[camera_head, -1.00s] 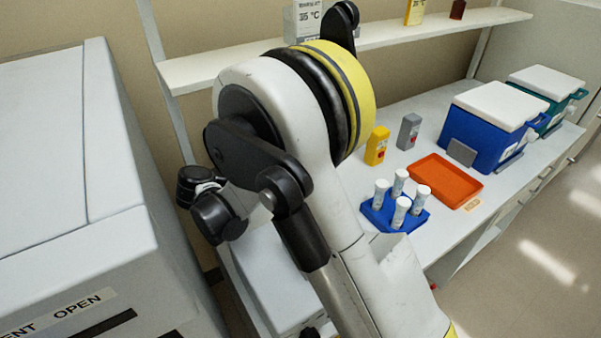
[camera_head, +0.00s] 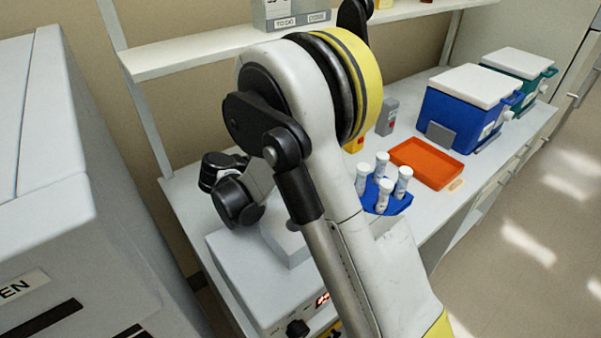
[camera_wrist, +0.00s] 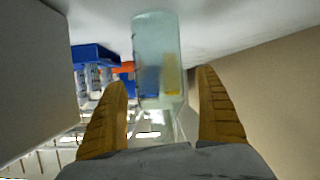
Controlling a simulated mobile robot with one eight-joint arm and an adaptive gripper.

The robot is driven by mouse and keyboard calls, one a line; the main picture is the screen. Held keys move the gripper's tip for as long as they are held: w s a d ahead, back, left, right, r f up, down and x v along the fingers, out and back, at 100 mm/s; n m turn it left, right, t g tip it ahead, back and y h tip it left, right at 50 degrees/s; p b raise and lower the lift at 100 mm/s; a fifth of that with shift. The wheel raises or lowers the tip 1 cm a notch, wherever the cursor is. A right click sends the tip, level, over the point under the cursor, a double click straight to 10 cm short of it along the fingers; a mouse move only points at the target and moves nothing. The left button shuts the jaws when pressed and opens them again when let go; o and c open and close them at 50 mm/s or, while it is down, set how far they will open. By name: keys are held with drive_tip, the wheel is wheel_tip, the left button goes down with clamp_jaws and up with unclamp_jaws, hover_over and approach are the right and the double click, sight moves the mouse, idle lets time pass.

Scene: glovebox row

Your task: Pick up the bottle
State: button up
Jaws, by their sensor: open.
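In the wrist view a pale, see-through bottle (camera_wrist: 155,50) stands between the two yellow fingers of my gripper (camera_wrist: 163,78). This view is upside down: the bottle's base is at the top against a white surface, and its narrower neck points down the picture. The fingers are spread on either side of the bottle, with a visible gap on its right; contact on the left cannot be told. My gripper is open. In the head view my own arm hides the gripper, and I cannot see the bottle there.
A grey device (camera_head: 245,262) is below my arm. A large white machine (camera_head: 40,120) fills the left; a shelf (camera_head: 200,52) runs behind.

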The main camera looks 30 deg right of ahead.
drive_tip(key=shift+r, duration=0.1)
drive_tip(key=c, duration=1.6)
drive_tip(key=shift+o, duration=0.2)
drive_tip(key=shift+r, duration=0.1)
wheel_tip(320, 180, up, 10)
drive_tip(key=p, duration=0.4)
